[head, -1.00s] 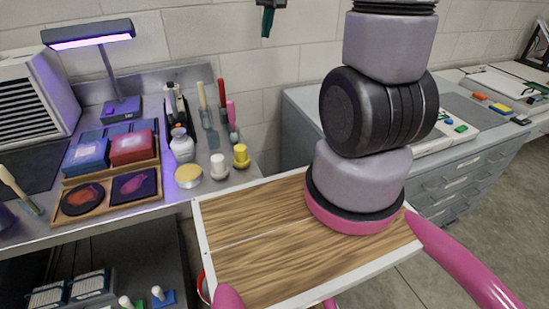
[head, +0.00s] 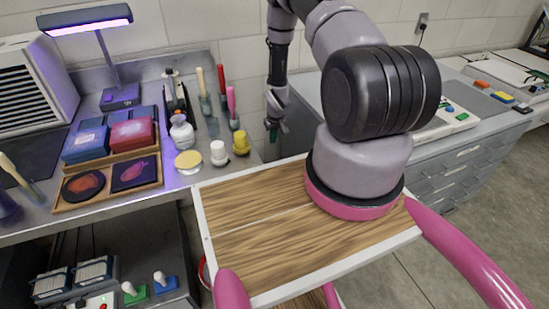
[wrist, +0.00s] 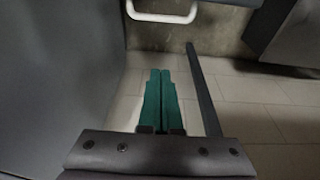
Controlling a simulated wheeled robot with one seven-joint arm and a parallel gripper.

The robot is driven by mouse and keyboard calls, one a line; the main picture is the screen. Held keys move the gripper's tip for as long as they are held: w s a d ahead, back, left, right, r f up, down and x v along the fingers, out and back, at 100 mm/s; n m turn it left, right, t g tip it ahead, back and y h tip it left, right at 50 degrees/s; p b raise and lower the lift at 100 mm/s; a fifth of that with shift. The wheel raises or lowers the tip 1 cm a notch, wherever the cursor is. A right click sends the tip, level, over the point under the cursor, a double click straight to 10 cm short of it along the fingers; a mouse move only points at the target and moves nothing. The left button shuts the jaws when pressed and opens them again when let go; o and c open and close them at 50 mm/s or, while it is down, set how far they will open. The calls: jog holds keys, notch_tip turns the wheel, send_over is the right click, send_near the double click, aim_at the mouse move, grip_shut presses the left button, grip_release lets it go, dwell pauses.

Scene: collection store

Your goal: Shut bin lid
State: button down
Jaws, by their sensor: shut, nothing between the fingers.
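My gripper (head: 273,128) hangs pointing down in front of the wall, beyond the right end of the metal workbench. In the wrist view its two green fingers (wrist: 160,98) lie together with nothing between them, above a pale tiled floor. No bin lid can be made out for certain. A thin red curved edge (head: 203,272) shows low beside my base in the head view; most of it is hidden, so I cannot tell if it is the bin. A white loop-shaped bar (wrist: 162,17) shows ahead of the fingers in the wrist view; what it belongs to is unclear.
The workbench (head: 110,215) on the left holds a lamp (head: 118,95), jars, brushes and a wooden tray (head: 110,196). A grey drawer cabinet (head: 460,170) stands at right. In the wrist view, a dark narrow bar (wrist: 203,90) runs right of the fingers.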

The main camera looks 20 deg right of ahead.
notch_tip(320, 180, down, 10)
jog(key=s, duration=0.2)
dwell(0.6)
jog(key=shift+s, duration=0.1)
